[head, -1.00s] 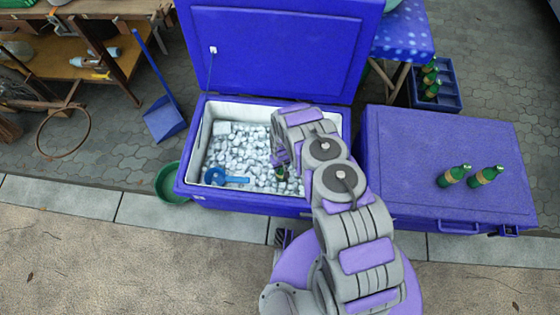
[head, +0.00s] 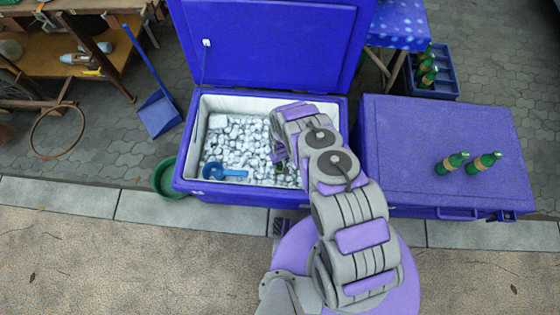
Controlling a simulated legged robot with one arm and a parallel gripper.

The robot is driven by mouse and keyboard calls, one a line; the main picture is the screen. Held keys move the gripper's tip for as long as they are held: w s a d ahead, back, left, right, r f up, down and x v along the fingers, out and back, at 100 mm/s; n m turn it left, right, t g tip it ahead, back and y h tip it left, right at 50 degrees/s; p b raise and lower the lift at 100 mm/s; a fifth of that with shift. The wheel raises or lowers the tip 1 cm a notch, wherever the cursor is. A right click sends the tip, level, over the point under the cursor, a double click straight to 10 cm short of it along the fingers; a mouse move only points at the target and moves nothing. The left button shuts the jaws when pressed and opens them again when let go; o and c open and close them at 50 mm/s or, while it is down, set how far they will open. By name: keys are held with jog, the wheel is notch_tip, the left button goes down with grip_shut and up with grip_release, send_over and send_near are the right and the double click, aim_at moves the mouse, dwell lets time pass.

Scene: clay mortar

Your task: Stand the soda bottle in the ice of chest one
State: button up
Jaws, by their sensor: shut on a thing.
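The open blue chest (head: 240,201) stands in front of me, with its lid up. I take it for chest one; no label is readable. White ice cubes (head: 235,140) fill it. My gripper (head: 280,161) points down into the right half of the chest, mostly hidden by my arm. It is shut on the soda bottle (head: 281,168), of which only a small dark green bit shows, low at the ice. I cannot tell how deep it sits or how upright it is.
A blue scoop (head: 224,172) lies on the ice at the front left. A closed blue chest (head: 410,140) on the right carries two green bottles (head: 467,163). A blue crate (head: 434,88) holds more bottles. A green basin (head: 165,179) and a dustpan (head: 160,113) are at the left.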

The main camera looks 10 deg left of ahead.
jog(key=o, duration=1.1)
jog(key=shift+o, duration=0.4)
jog(key=o, duration=0.4)
jog(key=shift+c, duration=0.2)
notch_tip(320, 180, up, 27)
jog(key=p, duration=1.4)
jog(key=shift+p, duration=0.4)
